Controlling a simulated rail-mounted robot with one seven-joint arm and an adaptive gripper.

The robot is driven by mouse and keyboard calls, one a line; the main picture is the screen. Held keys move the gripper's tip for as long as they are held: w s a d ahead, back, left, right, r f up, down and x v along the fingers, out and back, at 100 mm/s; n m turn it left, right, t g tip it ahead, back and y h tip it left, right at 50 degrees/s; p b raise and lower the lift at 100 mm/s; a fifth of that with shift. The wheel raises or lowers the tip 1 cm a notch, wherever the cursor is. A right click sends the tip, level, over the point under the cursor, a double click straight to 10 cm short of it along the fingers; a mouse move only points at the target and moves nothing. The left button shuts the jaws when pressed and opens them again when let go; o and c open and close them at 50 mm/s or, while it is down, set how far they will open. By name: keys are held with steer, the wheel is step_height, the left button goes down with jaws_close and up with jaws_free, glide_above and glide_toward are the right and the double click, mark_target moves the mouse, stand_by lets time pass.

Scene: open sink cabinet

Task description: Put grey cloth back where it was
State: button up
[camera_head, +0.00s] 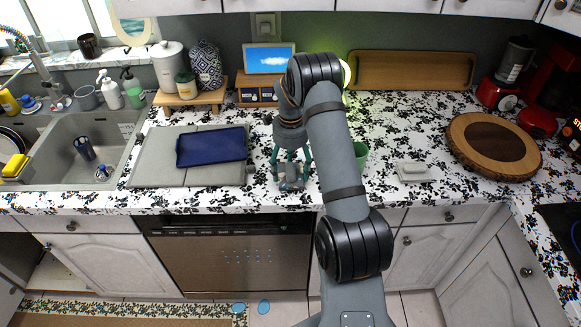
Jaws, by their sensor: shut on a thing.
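The cloth is small here and partly hidden by the fingers. It is at the counter's front part, and I cannot tell whether it touches the counter. A folded grey mat (150,168) lies left of my gripper, with a dark blue tray (211,147) on it.
The sink (75,150) is at left, with soap bottles behind it. A wooden stand (190,98) holds canisters. A green cup (360,155) stands partly behind my arm. A pale dish (413,172) and round wooden board (493,145) are at right. Bare counter lies between them.

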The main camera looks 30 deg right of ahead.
mark_target(291, 167)
steer(key=o, duration=1)
step_height(291, 167, up, 12)
steer(key=shift+b, duration=1.2)
steer(key=shift+d, duration=0.1)
